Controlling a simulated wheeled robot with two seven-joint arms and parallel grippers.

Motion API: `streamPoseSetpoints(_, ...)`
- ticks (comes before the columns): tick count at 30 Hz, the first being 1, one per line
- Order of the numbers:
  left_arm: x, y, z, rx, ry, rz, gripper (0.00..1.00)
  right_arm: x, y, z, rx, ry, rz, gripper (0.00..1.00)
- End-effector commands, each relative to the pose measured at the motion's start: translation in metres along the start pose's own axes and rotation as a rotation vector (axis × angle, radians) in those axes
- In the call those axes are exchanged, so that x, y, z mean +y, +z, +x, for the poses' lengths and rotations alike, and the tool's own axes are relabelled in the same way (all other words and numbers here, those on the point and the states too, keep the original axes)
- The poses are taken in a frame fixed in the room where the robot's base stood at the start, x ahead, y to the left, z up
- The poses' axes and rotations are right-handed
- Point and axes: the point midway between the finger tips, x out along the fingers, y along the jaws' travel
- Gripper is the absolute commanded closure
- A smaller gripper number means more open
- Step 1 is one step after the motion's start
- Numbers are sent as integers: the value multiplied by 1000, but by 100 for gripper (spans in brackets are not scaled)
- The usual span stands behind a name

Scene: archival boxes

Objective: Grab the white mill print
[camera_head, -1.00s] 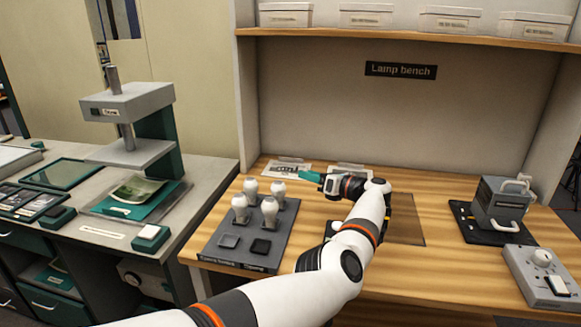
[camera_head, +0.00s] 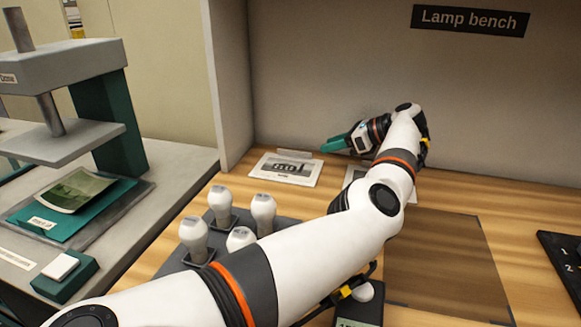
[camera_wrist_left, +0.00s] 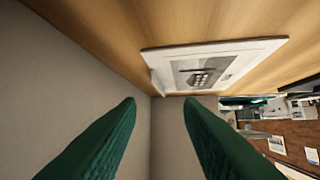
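A white print (camera_head: 286,168) with a dark picture lies on the wooden bench near the back wall, with a small stand or holder behind it. A second white card (camera_head: 352,174) lies to its right, mostly hidden behind my left arm. My left gripper (camera_head: 334,146) has green fingers and hovers beside the first print, just right of and above its far edge, not touching it. In the left wrist view a white print (camera_wrist_left: 215,62) with a grey picture lies ahead of the parted fingers (camera_wrist_left: 160,100). The gap between them is empty. My right gripper is out of view.
Several white bulbs (camera_head: 263,208) stand in a dark rack in front of the print, partly behind my arm. A press (camera_head: 70,95) stands on the grey counter at left. A dark mat (camera_head: 445,270) lies at right. The back wall is close behind the gripper.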

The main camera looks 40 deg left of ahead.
Motion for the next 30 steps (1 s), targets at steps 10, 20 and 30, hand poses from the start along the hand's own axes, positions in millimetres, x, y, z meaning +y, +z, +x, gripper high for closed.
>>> streamPoseSetpoints(10, 0, -1, 46, 2, -1, 1, 67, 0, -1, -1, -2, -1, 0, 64)
streamPoseSetpoints(20, 5, -4, 82, 3, -3, 1, 67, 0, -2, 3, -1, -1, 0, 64)
streamPoseSetpoints(30, 5, -4, 98, 2, 0, 2, 67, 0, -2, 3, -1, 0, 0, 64)
